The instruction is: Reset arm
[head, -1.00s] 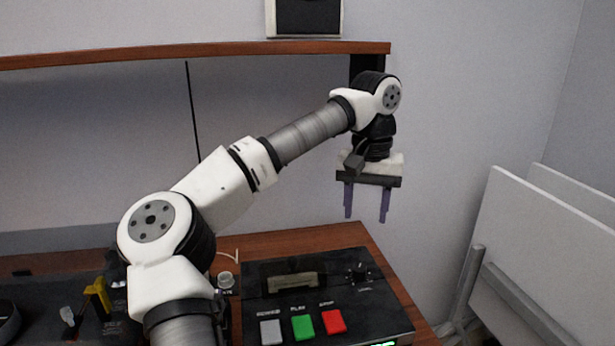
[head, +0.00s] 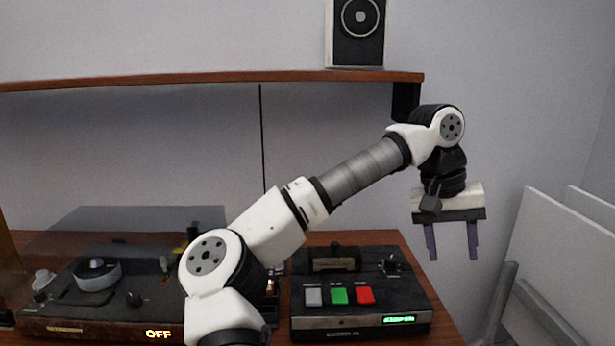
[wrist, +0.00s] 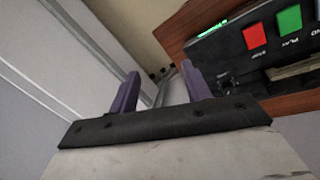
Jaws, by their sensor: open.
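My gripper (head: 451,241) hangs from my raised arm at the right in the head view, fingers pointing down. Its two purple fingers are apart, with nothing between them. It is above and to the right of a black tape deck (head: 415,305) with grey, green and red buttons and a lit green display. In the wrist view my gripper (wrist: 160,88) is also open and empty, and the deck's red button (wrist: 255,38) and green button (wrist: 289,19) show at the upper right.
A turntable (head: 97,272) with a lit "OFF" sign stands at the left on the wooden table (head: 445,325). A speaker (head: 357,45) stands on the shelf (head: 200,79) above. White panels (head: 560,265) lean at the right. My arm hides part of the table.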

